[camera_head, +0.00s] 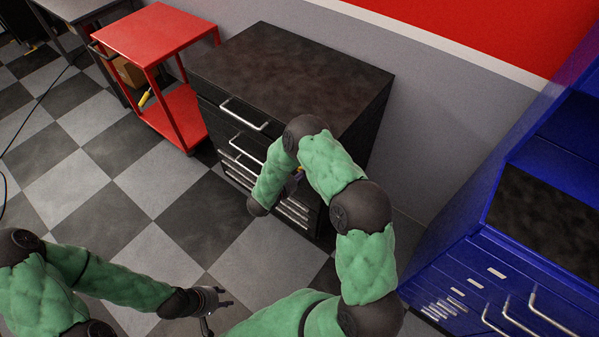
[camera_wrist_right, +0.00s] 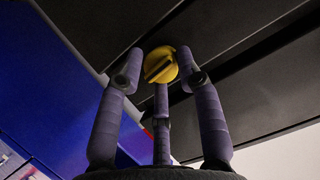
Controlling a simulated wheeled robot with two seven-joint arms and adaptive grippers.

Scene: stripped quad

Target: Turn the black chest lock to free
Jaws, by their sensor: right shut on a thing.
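The black chest (camera_head: 300,62) stands against the wall, with handled drawers on its front. Its lock is a round yellow knob (camera_wrist_right: 160,65) with a raised bar across it, set on a dark face in the right wrist view. The bar looks slightly tilted there. My right gripper (camera_wrist_right: 162,80) has its fingers around the knob and is shut on it. In the head view, my right arm hides most of this gripper and much of the drawer front. My left gripper (camera_head: 216,308) hangs low over the floor, away from the chest, with its fingers apart and empty.
A red cart (camera_head: 155,32) stands left of the chest. A blue cabinet (camera_head: 470,270) with drawers and a dark top is at the right. The checkered floor (camera_head: 130,170) left of the chest is clear.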

